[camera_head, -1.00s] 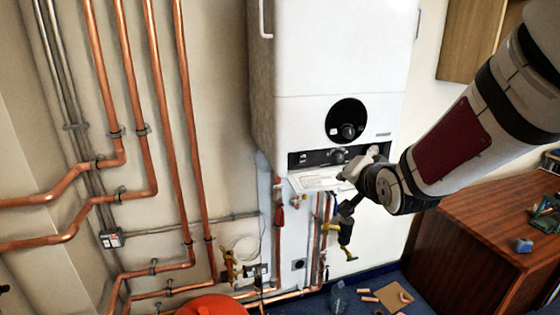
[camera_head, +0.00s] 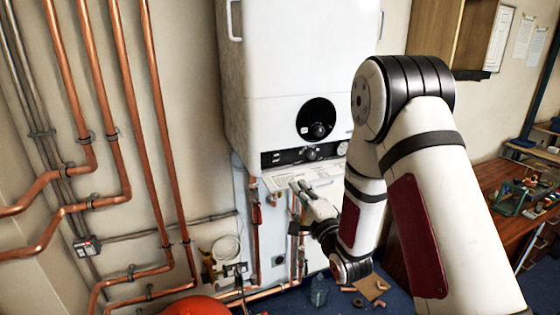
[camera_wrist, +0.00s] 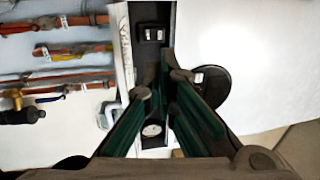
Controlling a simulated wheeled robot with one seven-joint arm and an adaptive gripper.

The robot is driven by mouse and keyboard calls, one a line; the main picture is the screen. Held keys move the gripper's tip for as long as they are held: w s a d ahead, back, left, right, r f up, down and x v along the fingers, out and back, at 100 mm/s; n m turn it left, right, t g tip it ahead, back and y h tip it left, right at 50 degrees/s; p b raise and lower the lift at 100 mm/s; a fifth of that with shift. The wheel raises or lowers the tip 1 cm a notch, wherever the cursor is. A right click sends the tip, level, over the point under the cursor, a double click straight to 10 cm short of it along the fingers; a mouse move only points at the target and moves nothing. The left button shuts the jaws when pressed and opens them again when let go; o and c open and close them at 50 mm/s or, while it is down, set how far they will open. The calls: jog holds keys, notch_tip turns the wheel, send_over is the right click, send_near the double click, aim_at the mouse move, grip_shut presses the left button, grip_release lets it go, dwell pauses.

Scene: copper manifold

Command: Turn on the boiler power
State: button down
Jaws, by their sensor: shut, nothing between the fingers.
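The white boiler (camera_head: 285,62) hangs on the wall in the head view. Its black control strip (camera_head: 290,156) runs along the lower front. Small rocker switches (camera_head: 277,157) sit at the strip's left, a knob (camera_head: 312,153) in its middle and a gauge (camera_head: 342,148) at its right. My gripper (camera_head: 298,186) is just below the strip, before the lowered flap, shut and empty. In the wrist view the strip stands upright behind my fingers (camera_wrist: 160,82). The switches (camera_wrist: 154,33) show beyond the fingertips, the gauge (camera_wrist: 152,130) between the fingers. Contact cannot be told.
A white lettered flap (camera_head: 285,177) juts out under the strip. A large round dial (camera_head: 317,118) is above it. Copper pipes (camera_head: 165,130) line the wall to the left, and more run below the boiler. A wooden desk (camera_head: 490,185) stands at right.

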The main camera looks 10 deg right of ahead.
aim_at(276, 155)
jog(key=shift+w, duration=0.1)
dwell(0.3)
jog(key=p+x, duration=0.1)
jog(key=x, duration=1.2)
jog(key=shift+w+a+r, duration=0.1)
jog(key=shift+w, duration=0.25)
